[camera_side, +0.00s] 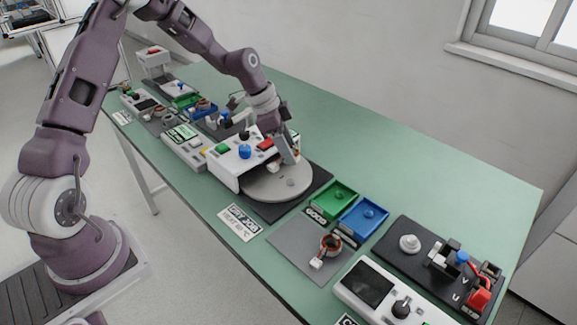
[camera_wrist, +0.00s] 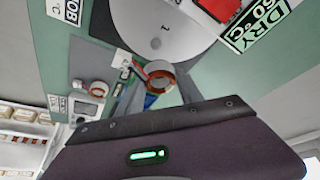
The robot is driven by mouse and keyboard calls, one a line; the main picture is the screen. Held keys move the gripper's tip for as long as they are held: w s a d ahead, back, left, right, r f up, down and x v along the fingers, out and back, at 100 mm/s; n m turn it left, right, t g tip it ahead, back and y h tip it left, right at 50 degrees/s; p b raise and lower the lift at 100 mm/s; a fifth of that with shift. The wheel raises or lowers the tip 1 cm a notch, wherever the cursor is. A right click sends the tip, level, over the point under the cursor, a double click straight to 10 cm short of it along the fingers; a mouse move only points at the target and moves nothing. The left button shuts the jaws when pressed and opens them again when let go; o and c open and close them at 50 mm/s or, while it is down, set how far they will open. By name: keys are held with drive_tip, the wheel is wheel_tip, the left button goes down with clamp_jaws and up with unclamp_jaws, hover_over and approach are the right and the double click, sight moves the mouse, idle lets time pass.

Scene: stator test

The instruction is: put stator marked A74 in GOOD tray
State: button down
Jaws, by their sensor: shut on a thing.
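My gripper (camera_side: 283,160) is low over the grey round plate of the oven-like station in the side view. In the wrist view my gripper (camera_wrist: 158,88) is shut on a stator (camera_wrist: 160,74), a pale ring with copper windings and a white connector on wires. In the side view the held stator is mostly hidden; a white piece shows at the fingers. A second stator (camera_side: 330,243) lies on a grey mat; it also shows in the wrist view (camera_wrist: 103,90). No A74 mark is readable. The green tray (camera_side: 351,190), beside the GOOD label (camera_side: 316,214), looks empty of stators.
A blue tray (camera_side: 381,208) adjoins the green one. The white station (camera_side: 222,168) with coloured buttons stands behind the round plate (camera_side: 262,192). A black fixture board (camera_side: 397,233) and a control box (camera_side: 375,300) are at the near right. The table's far right is clear.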

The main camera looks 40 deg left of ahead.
drive_tip(key=shift+w+d+r, duration=0.65)
drive_tip(key=shift+w+d, duration=0.1)
drive_tip(key=shift+d, duration=0.2)
hover_over(343, 193)
drive_tip(key=s+a, duration=0.1)
wheel_tip(343, 193, down, 4)
drive_tip(key=r, duration=0.1)
drive_tip(key=shift+s+f, duration=0.1)
drive_tip(key=shift+f, duration=2.45)
drive_tip(key=shift+f, duration=1.05)
drive_tip(key=shift+f, duration=0.1)
drive_tip(key=shift+f, duration=0.2)
drive_tip(key=c, duration=0.7)
unclamp_jaws()
